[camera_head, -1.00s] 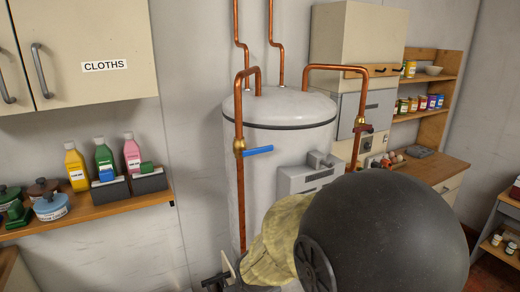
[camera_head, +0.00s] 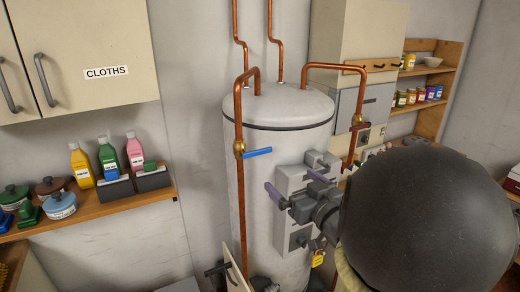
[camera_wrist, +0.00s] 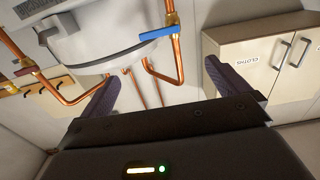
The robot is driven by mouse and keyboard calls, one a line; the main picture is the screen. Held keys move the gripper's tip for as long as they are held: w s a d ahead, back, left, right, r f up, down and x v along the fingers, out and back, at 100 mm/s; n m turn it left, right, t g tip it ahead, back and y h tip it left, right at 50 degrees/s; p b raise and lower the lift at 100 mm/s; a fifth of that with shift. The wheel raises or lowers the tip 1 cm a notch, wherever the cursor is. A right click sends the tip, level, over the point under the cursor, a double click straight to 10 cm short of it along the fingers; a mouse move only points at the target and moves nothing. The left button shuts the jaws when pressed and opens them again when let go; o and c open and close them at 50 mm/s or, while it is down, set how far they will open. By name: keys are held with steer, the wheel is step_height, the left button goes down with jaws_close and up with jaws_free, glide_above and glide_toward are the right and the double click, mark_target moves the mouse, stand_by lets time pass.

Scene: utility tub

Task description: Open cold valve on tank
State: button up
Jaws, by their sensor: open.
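The white tank (camera_head: 300,142) stands in the middle of the head view. A blue lever (camera_head: 257,153) sticks out to the right from a brass valve (camera_head: 239,148) on the left copper pipe, crosswise to the pipe. In the wrist view the blue lever (camera_wrist: 158,33) shows at the top, ahead of my fingers. My gripper (camera_head: 297,186) is open and empty, in front of the tank, below and right of the blue lever, apart from it. In the wrist view my gripper (camera_wrist: 171,88) has its two purple-grey fingers spread wide.
A grey control box (camera_head: 297,239) is on the tank's front, behind my gripper. The right copper pipe (camera_head: 333,67) carries a dark red handle, also in the wrist view (camera_wrist: 27,71). A wooden shelf with bottles (camera_head: 82,168) and a cupboard (camera_head: 88,45) are on the left.

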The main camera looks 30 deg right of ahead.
mark_target(259, 152)
steer(key=shift+w, duration=0.15)
steer(key=w+p, duration=0.2)
steer(key=w, duration=0.3)
steer(key=w+p, duration=0.2)
steer(key=w, duration=0.4)
steer(key=w+p, duration=0.3)
steer(key=w, duration=0.3)
steer(key=shift+w+a, duration=0.15)
steer(key=shift+a, duration=0.15)
steer(key=c, duration=1.2)
steer(key=shift+o, duration=0.2)
steer(key=shift+a, duration=0.1)
